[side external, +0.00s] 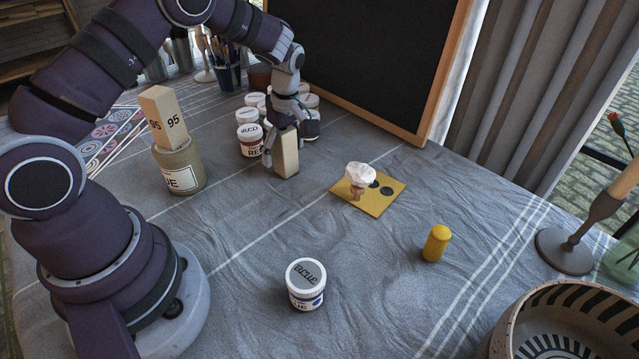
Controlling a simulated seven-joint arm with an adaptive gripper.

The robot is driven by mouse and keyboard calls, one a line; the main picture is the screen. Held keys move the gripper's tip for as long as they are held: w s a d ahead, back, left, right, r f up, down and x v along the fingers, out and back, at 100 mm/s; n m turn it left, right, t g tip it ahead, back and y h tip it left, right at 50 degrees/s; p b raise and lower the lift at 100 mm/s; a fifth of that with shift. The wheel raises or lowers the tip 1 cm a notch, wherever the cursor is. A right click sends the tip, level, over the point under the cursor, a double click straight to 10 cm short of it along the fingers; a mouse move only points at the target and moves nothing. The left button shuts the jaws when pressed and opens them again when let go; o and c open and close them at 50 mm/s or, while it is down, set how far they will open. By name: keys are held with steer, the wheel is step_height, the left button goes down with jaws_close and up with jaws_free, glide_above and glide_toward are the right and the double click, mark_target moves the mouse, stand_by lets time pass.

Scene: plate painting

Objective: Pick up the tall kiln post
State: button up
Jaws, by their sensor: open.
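A beige, post-like block (287,155) stands upright on the cloth near the middle of the table. My gripper (282,150) points down at it with its fingers open and low around the block; whether either finger touches it I cannot tell. A second beige block (164,117), marked 95 on two faces, stands upright on a tan jar (181,167) to the left. No number is readable on the block at my gripper. Part of its upper end is hidden by the fingers.
Several paint jars (250,139) cluster right behind my gripper. A yellow board (393,188) with a white-topped piece (360,175) lies to the right. A yellow cylinder (436,243), a blue-labelled jar (305,284) and a bowl (507,325) are nearer. The front-middle cloth is mostly clear.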

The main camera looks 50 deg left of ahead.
steer(key=c, duration=1.3)
steer(key=shift+o, duration=0.2)
steer(key=shift+r, duration=0.1)
